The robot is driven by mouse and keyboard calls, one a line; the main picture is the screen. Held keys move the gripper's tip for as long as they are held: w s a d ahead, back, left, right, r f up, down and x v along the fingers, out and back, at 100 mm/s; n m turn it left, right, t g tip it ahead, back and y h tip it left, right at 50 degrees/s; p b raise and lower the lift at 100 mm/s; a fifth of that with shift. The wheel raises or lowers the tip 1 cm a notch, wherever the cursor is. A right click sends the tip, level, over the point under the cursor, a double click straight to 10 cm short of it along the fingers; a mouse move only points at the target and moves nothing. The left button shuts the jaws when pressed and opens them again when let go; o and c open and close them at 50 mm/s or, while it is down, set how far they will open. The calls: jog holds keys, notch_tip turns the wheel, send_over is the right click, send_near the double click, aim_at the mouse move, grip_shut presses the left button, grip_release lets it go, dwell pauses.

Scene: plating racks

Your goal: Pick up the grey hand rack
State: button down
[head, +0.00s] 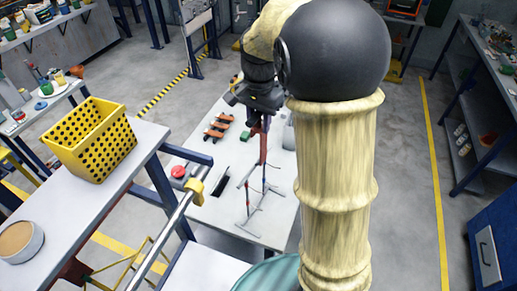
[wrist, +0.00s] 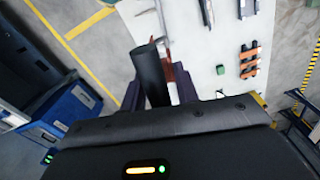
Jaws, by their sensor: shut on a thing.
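The grey hand rack (head: 248,212) shows in the head view at the middle of the low white table, with thin grey rods and a reddish-brown upper part. My gripper (head: 262,117) is above it, shut on its upper end. The rack looks upright, with its lower rods close to the tabletop; I cannot tell whether they touch it. In the wrist view, my gripper (wrist: 157,92) has a dark cylindrical piece between or just in front of its fingers, with light rods beyond. The fingertips are partly hidden.
A yellow perforated basket (head: 92,140) stands on the nearer left table. My arm hides the table's right side.

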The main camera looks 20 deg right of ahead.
jog(key=shift+r, duration=0.15)
notch_tip(320, 180, up, 10)
jog(key=shift+f+b, duration=0.1)
jog(key=shift+b, duration=1.05)
notch_tip(320, 180, down, 4)
jog(key=b, duration=0.4)
jog(key=shift+f, duration=0.2)
jog(key=shift+r, duration=0.15)
jog(key=shift+w, duration=0.1)
